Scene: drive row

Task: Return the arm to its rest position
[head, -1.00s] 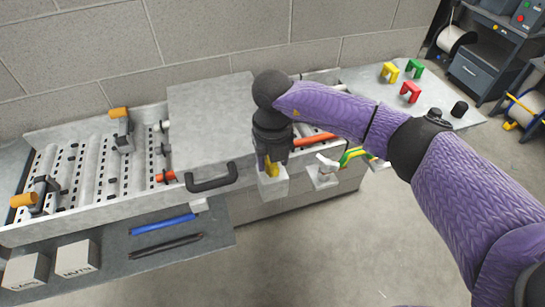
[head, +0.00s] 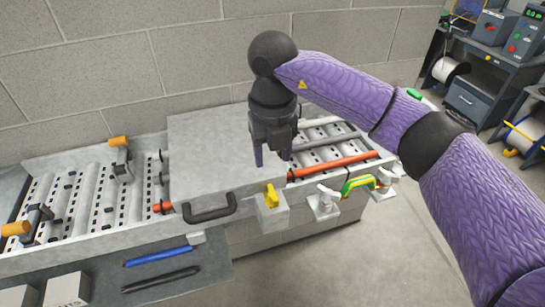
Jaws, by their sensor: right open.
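My right arm comes in from the right in the head view, with its purple sleeve across the picture. Its gripper (head: 271,158) points down over the right part of the grey cover box (head: 205,145) on the roller bench. Its two fingers are apart with nothing between them. A yellow knob (head: 272,196) on a grey block sits just in front of the gripper, apart from it. My left gripper is not in view.
A black handle (head: 210,208) is on the cover's front. A red bar (head: 335,165) runs along the rollers. A green and yellow handle (head: 358,184) stands at the front right. A blue rod (head: 158,256) and a dark rod (head: 160,279) lie on the front shelf. Open floor lies front right.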

